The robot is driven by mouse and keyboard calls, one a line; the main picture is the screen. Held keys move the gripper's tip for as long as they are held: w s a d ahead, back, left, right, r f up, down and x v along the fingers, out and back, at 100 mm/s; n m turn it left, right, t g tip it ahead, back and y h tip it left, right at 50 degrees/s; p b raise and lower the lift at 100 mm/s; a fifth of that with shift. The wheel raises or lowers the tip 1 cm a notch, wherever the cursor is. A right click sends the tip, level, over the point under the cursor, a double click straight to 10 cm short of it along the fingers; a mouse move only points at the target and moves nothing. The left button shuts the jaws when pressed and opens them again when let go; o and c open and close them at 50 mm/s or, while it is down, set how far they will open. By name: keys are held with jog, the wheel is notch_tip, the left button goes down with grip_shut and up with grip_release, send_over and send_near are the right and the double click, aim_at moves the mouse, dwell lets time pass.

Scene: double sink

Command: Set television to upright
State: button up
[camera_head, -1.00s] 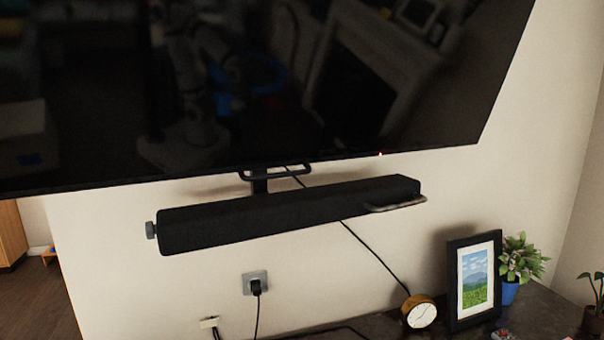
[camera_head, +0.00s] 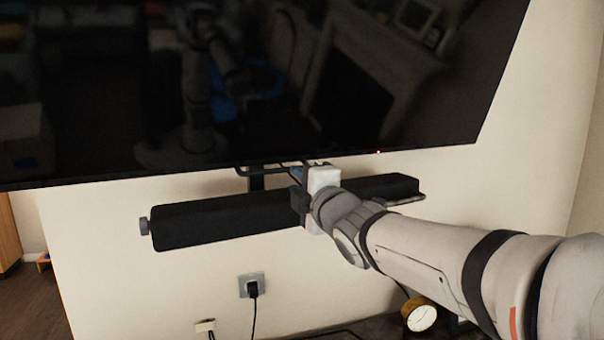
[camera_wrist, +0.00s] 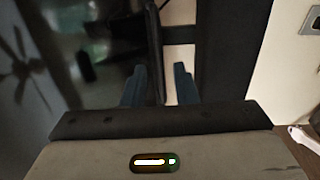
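The television (camera_head: 250,80) is a large dark screen on the wall, its lower edge tilted in the picture. A dark bar handle (camera_head: 250,168) sits under its lower edge; the handle also shows in the wrist view (camera_wrist: 154,40). My gripper (camera_head: 298,173) is at the right end of this handle, partly hiding it. In the wrist view my gripper (camera_wrist: 160,72) has its two blue-grey fingers apart, with the handle bar running between or just beyond them. I cannot tell whether they touch it.
A black soundbar (camera_head: 220,219) is on the wall just below, partly behind my gripper. A wall socket with a plug (camera_head: 252,286) is lower down. A round clock (camera_head: 420,315) stands at lower right, partly hidden by my arm.

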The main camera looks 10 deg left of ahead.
aim_at(285, 171)
jog(key=p+x, duration=0.2)
jog(key=x, duration=0.5)
jog(key=shift+w+a+r+p, duration=0.1)
jog(key=shift+w+a+p, duration=0.15)
jog(key=shift+p, duration=0.1)
jog(key=shift+c, duration=0.5)
grip_shut()
